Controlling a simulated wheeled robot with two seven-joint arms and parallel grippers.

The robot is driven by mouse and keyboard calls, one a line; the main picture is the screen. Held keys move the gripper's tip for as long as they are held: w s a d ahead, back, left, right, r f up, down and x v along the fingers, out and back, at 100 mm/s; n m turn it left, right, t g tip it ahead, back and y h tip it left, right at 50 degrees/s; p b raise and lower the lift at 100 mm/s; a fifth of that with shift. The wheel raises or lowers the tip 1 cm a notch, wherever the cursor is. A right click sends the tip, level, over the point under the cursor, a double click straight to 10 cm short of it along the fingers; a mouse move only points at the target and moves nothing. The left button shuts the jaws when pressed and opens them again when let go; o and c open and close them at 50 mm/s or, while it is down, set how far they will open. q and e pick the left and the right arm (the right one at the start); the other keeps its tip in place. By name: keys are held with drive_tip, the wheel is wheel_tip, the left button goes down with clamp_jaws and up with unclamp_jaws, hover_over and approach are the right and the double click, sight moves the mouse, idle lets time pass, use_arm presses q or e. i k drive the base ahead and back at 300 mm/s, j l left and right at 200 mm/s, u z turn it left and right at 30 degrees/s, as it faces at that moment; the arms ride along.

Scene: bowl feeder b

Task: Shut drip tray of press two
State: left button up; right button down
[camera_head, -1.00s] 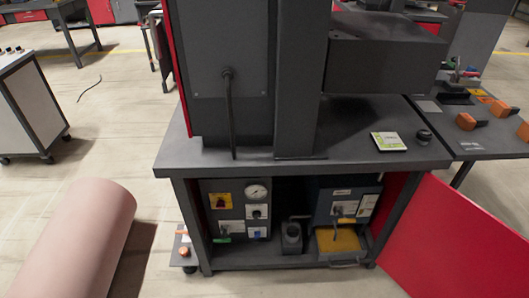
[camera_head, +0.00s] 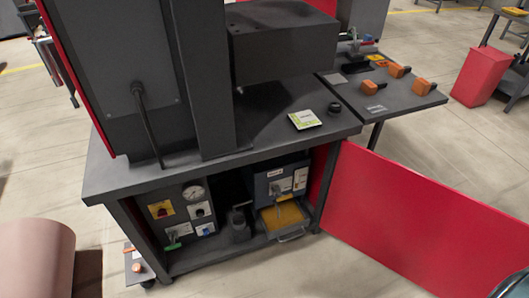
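The drip tray (camera_head: 300,235) is a grey tray with a yellow inside and a handle at its front. It sticks out, pulled open, from the bottom of a blue-grey unit (camera_head: 262,184) on the lower shelf under the dark bench. The unit has pale switch panels on its front. I cannot read any label that marks it as press two. Neither of my grippers shows. A dark rounded part at the bottom right corner is cut off, and I cannot tell what it is.
A red door panel (camera_head: 420,220) stands open right of the cabinet, close to the tray. A control panel with a gauge (camera_head: 194,193) and a dark pump-like part (camera_head: 238,224) stand left of the tray. A pink cylinder (camera_head: 30,258) is at lower left.

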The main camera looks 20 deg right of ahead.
sight(277, 233)
drive_tip(key=z, duration=0.85)
